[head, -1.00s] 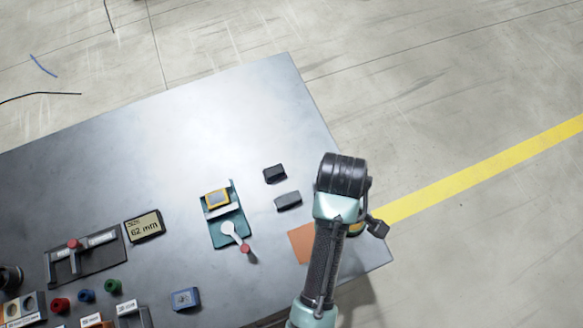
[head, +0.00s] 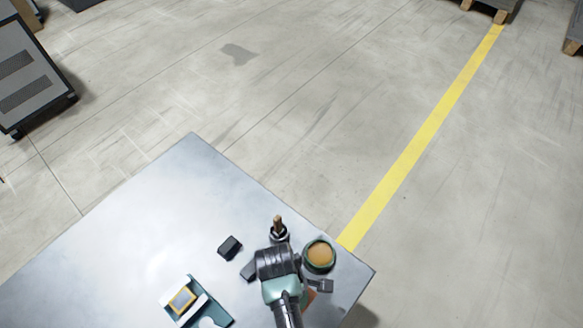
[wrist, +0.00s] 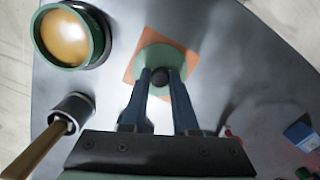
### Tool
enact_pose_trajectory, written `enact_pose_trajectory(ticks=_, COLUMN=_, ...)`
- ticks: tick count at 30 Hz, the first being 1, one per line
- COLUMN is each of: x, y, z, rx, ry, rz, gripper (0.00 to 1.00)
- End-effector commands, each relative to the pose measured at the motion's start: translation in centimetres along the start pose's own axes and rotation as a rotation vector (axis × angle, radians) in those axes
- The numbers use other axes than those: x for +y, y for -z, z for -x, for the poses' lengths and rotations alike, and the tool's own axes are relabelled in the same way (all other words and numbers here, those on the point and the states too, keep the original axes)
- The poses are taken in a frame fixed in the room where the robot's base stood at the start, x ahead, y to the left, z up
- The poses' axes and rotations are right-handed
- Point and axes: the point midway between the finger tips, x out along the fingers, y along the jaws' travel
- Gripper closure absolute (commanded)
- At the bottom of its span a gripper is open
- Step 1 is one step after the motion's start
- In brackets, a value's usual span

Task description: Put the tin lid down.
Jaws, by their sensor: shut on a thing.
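The tin lid (wrist: 160,54) is a round green disc with a black knob in the wrist view. My gripper (wrist: 160,74) is shut on the knob, with one finger on each side. The lid is over the orange square mat (wrist: 133,68), whose corners show around it. I cannot tell whether the lid touches the mat. The open tin (wrist: 104,38), green-rimmed with amber contents, is at upper left; it also shows in the head view (head: 319,257). In the head view my arm hides the lid and the fingertips, and only a little of the mat (head: 312,297) shows.
A dark pot (wrist: 73,108) with a wooden-handled tool (wrist: 30,153) stands beside the tin. A black block (head: 229,246) and a teal stand (head: 205,308) are left of my arm. A blue block (wrist: 301,134) is at the wrist view's right. The table edge is close beyond the tin.

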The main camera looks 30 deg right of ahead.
Motion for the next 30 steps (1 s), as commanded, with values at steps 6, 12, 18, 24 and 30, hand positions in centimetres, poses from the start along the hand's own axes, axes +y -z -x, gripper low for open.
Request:
enact_pose_trajectory(ticks=6, x=0.0, y=0.1, z=-0.3, rx=0.001, ry=-0.001, rz=0.000, gripper=1.00)
enact_pose_trajectory(ticks=12, x=0.0, y=0.1, z=-0.7, rx=0.000, ry=0.000, rz=0.000, gripper=1.00)
enact_pose_trajectory(ticks=18, x=0.0, y=0.1, z=-0.6, rx=0.001, ry=0.000, rz=-0.001, gripper=0.42)
enact_pose_trajectory(ticks=24, x=0.0, y=0.1, z=-0.6, rx=0.001, ry=0.000, rz=-0.001, gripper=0.42)
enact_pose_trajectory(ticks=30, x=0.1, y=0.1, z=0.3, rx=0.002, ry=-0.004, rz=0.000, gripper=0.42)
